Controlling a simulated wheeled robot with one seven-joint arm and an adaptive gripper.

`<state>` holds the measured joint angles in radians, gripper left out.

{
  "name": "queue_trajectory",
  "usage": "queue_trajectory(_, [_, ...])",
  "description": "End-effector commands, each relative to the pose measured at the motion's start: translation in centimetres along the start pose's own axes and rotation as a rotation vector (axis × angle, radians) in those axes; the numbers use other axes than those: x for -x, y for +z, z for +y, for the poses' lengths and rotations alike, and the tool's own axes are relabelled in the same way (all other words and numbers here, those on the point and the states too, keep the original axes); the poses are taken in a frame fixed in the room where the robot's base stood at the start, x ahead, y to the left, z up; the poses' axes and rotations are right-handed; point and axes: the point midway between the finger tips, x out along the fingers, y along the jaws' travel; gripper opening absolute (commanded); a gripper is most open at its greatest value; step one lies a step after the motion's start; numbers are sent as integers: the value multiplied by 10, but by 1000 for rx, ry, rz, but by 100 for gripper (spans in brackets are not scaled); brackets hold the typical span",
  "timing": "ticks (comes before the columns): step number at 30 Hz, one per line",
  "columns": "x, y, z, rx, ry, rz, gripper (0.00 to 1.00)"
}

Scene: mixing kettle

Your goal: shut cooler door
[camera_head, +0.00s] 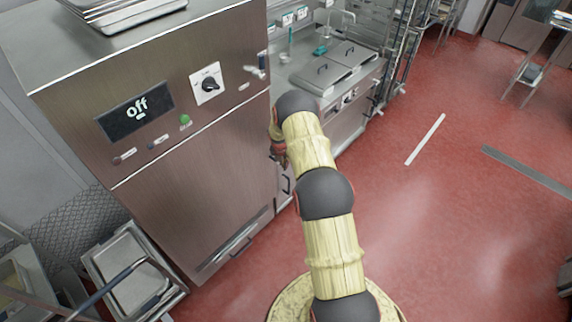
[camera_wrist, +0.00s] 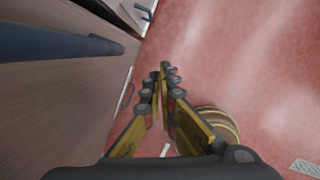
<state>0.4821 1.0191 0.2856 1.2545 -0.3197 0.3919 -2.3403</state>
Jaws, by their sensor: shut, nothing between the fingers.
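The cooler door (camera_head: 200,185) is the large brushed-steel front panel of the tall cabinet at the left of the head view. It looks flush with the cabinet below the control strip; no gap shows, but its right edge is partly behind my arm. In the wrist view the steel panel (camera_wrist: 60,105) fills the left side, with a dark bar-shaped handle (camera_wrist: 60,42) across its upper part. My gripper (camera_wrist: 165,68) is shut and empty, to the right of the panel and apart from the handle. In the head view my gripper (camera_head: 278,148) is beside the cabinet's right edge, partly hidden.
The cabinet's control strip has a display reading "off" (camera_head: 137,110), a black knob (camera_head: 209,85) and a green button (camera_head: 185,120). A counter with lidded wells (camera_head: 335,65) stands behind. Metal trays (camera_head: 130,275) are at lower left. Red floor (camera_head: 460,200) is open to the right.

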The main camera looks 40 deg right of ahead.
Motion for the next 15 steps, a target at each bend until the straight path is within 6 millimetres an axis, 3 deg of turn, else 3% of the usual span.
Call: queue_trajectory(15, [73,8,-14,1,2,-2,0])
